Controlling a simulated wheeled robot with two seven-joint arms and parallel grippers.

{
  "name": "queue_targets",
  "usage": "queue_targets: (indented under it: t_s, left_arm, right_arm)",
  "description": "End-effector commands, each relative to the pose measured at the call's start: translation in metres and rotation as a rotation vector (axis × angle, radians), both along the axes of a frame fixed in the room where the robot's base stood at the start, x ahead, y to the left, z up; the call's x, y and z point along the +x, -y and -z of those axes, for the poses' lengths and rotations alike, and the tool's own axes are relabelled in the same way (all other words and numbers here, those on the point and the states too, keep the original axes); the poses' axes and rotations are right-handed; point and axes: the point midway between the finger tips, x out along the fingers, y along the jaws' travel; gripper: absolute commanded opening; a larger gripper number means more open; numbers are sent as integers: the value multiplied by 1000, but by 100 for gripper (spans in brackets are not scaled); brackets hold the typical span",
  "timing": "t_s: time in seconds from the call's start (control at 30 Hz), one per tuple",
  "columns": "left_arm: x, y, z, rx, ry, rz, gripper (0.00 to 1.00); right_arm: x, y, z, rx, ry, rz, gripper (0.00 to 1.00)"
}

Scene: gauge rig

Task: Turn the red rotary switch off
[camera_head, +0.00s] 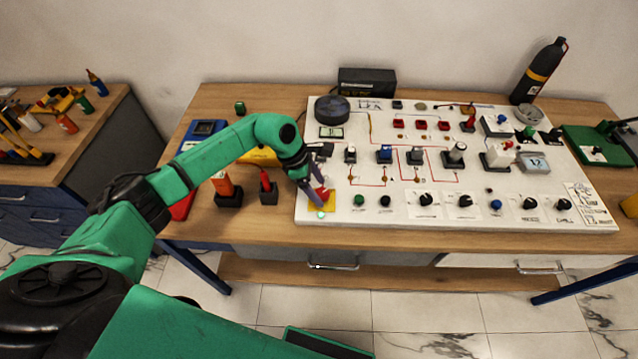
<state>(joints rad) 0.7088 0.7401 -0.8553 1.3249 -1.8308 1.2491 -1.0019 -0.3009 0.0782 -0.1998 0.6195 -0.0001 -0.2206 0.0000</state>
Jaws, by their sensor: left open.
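The red rotary switch (323,194) sits on a yellow square plate (321,208) at the front left corner of the white panel (400,217). My left gripper (317,193) reaches down over it from the left, jaws open, its fingers at the switch. The fingers hide part of the switch, so I cannot tell whether they touch it or which way its knob points. A small light green round part (320,215) shows on the front edge of the yellow plate. My right gripper is not in view.
Right of the switch, the panel carries a green button (359,200), a black button (385,201) and several black knobs. Switches and red wiring lie behind. A red screwdriver in a black holder (268,193) and an orange-handled tool (222,184) stand left of the panel, near my arm.

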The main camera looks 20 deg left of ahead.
Motion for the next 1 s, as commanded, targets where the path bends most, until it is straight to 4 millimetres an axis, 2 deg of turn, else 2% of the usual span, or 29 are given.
queue_targets:
  t_s: [0.1, 0.3, 0.37, 0.5, 0.53, 1.0]
  left_arm:
    - [0, 3, 7, 1, 0, 1, 81]
    - [1, 3, 8, 0, 0, 1, 81]
    - [1, 3, 8, 0, 0, 1, 61]
    - [1, 3, 8, 0, 1, 1, 8]
    - [1, 3, 8, 0, 1, 1, 0]
    - [0, 3, 7, 0, 3, -91, 0]
  right_arm:
    - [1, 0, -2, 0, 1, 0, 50]
    - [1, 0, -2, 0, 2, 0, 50]
    - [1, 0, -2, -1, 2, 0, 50]
    - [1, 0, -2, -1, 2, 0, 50]
    - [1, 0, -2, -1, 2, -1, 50]
    - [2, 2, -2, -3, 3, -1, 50]
